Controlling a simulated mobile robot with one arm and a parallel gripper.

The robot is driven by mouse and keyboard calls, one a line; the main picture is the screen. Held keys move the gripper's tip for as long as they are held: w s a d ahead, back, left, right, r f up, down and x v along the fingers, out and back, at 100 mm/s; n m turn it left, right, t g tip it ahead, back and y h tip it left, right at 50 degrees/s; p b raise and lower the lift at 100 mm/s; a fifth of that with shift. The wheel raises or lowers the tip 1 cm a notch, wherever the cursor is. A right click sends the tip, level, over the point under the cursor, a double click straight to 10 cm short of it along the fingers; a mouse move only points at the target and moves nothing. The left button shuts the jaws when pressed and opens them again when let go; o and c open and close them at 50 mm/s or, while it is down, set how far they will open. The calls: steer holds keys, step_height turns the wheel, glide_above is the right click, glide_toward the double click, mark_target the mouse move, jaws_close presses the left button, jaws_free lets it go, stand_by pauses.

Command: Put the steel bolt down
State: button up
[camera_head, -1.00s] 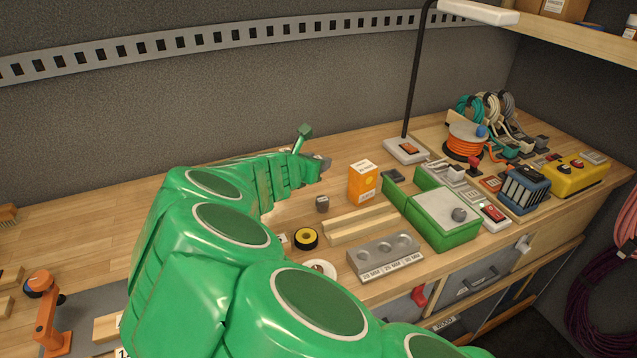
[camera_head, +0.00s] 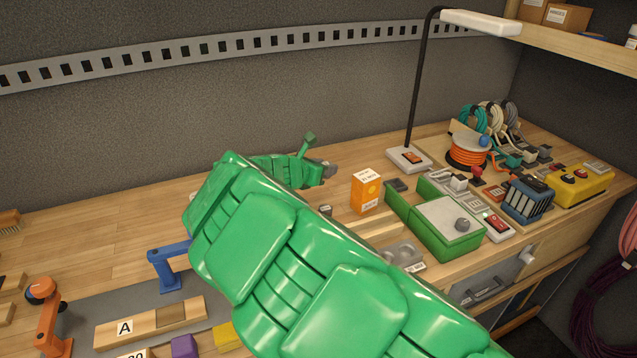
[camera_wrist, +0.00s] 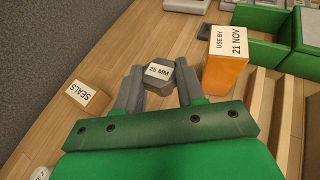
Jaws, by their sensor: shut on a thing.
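The steel bolt (camera_wrist: 158,73) is a grey hexagonal piece with a "25 MM" label, seen in the wrist view. My gripper (camera_wrist: 160,88) is shut on it, with one grey finger on each side. In the head view my gripper (camera_head: 328,170) is over the back of the bench, left of the orange box. The bolt is hard to make out there, and I cannot tell whether it touches the bench top.
An orange box (camera_head: 366,190) stands right of the gripper; it also shows in the wrist view (camera_wrist: 226,62). A "SEALS" box (camera_wrist: 87,98) is at left. A grey holed block (camera_head: 403,252) is mostly hidden by my arm. Bare wood lies at left (camera_head: 110,225).

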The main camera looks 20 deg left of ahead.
steer(key=shift+w+a+f, duration=0.6)
steer(key=shift+w+f, duration=0.3)
steer(key=shift+f, duration=0.2)
steer(key=shift+w+a+f, duration=0.55)
steer(key=shift+w+f, duration=0.3)
steer(key=shift+f, duration=0.2)
steer(key=shift+w+a+f, duration=0.6)
steer(key=shift+w+f, duration=0.3)
steer(key=shift+f, duration=0.2)
steer(key=shift+w+f, duration=0.1)
steer(key=shift+f, duration=1.45)
steer(key=shift+f, duration=0.15)
steer(key=o, duration=1.1)
steer(key=shift+s+a+r, duration=0.15)
steer(key=shift+s+r, duration=0.15)
steer(key=shift+s, duration=0.1)
steer(key=shift+v, duration=3.35)
